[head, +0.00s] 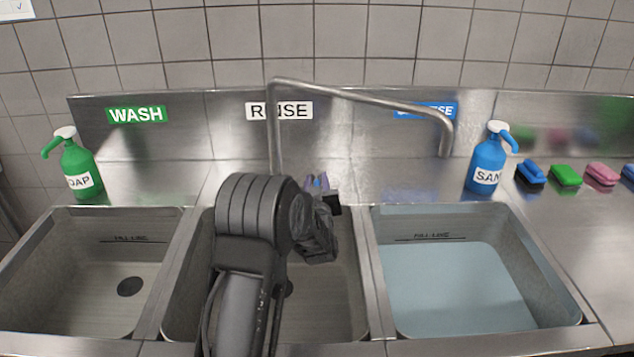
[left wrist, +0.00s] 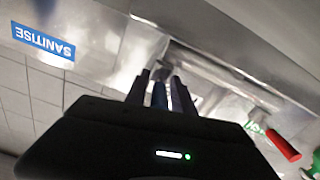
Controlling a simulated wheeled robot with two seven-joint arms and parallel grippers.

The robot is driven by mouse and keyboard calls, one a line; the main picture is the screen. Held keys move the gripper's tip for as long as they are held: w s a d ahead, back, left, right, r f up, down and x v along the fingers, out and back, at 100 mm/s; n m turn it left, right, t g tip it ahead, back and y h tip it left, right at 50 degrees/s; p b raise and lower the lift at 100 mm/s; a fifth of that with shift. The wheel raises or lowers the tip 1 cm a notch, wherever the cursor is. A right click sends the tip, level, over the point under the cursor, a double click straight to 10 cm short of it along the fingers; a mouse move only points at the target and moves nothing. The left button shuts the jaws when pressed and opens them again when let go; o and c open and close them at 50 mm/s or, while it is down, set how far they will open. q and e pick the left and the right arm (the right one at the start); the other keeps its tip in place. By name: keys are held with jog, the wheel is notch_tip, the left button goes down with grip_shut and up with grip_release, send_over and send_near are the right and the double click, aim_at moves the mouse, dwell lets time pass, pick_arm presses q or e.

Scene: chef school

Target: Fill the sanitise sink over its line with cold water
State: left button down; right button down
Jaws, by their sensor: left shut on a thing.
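The sanitise sink (head: 562,290) is at the right in the head view and holds pale blue water (head: 455,290). The water's back edge shows just below the fill line mark (head: 430,237). The tap spout (head: 370,98) reaches right, its end towards the sanitise sink; I see no clear stream from it. My left gripper (head: 318,183) is at the tap's base behind the rinse sink, shut on a small bluish piece, seemingly the cold tap handle (head: 317,182), mostly hidden by the fingers. The left wrist view shows the gripper (left wrist: 160,90) and a red tap handle (left wrist: 283,146). My right gripper is out of view.
The rinse sink (head: 350,290) lies under my left arm, and the empty wash sink (head: 90,290) is at the left. A green soap bottle (head: 77,165) and a blue sanitiser bottle (head: 486,162) stand on the back ledge. Several brushes or sponges (head: 565,177) lie at the right.

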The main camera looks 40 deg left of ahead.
pick_arm(q)
jog(key=shift+d, duration=0.1)
dwell(0.7)
jog(key=shift+w+d+n+g+y+b, duration=0.2)
jog(key=shift+n+g+y+b, duration=0.5)
jog(key=shift+y, duration=0.2)
jog(key=c, duration=1.3)
grip_release()
jog(key=shift+c, duration=0.2)
jog(key=shift+s, duration=0.1)
jog(key=b+v, duration=0.1)
jog(key=v, duration=0.6)
jog(key=shift+s+d, duration=0.2)
jog(key=shift+d, duration=0.05)
jog(key=shift+c, duration=0.2)
